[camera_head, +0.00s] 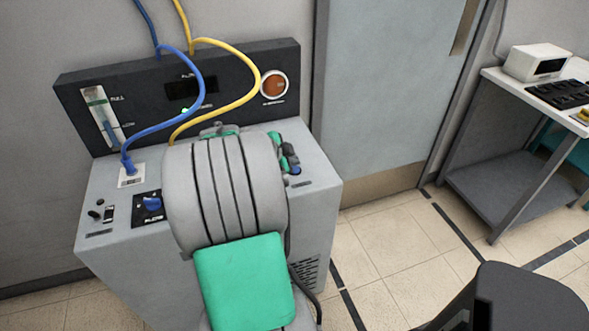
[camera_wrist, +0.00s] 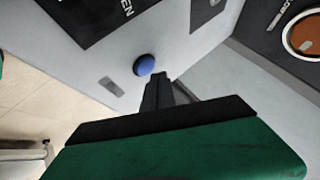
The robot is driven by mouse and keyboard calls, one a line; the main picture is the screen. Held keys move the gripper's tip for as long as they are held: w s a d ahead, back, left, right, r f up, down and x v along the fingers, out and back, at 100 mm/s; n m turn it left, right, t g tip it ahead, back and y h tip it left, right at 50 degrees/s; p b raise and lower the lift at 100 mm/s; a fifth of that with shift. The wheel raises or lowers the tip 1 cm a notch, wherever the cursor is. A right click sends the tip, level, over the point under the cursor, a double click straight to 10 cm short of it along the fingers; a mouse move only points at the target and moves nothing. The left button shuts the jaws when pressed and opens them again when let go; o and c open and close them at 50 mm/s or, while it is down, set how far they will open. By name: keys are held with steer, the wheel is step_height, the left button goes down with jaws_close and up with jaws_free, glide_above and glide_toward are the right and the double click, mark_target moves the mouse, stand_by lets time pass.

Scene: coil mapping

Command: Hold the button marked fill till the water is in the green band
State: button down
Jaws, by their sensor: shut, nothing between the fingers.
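A blue round button (camera_wrist: 144,65) sits on the grey top of the machine; it also shows in the head view (camera_head: 296,170), partly behind my gripper. No "fill" marking is legible by it. My gripper (camera_wrist: 158,78) is shut and empty, its dark fingertips just beside the button in the wrist view. I cannot tell whether they touch it. In the head view my arm hides most of the gripper. The sight tube (camera_head: 102,117) on the left of the back panel has pale blue water low down, near the lower mark.
A blue hose (camera_head: 203,85) and a yellow hose (camera_head: 257,75) loop over the dark panel (camera_head: 225,60). A round orange lamp or button (camera_head: 274,84) is at its right. A blue knob (camera_head: 152,204) sits on the left of the top. A side table (camera_head: 480,175) stands right.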

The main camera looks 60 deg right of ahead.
steer(key=shift+f, duration=0.1)
stand_by(0.7)
steer(key=shift+f+b, duration=0.35)
steer(key=shift+b, duration=0.35)
steer(key=shift+f+b, duration=0.4)
steer(key=shift+b, duration=0.05)
stand_by(6.2)
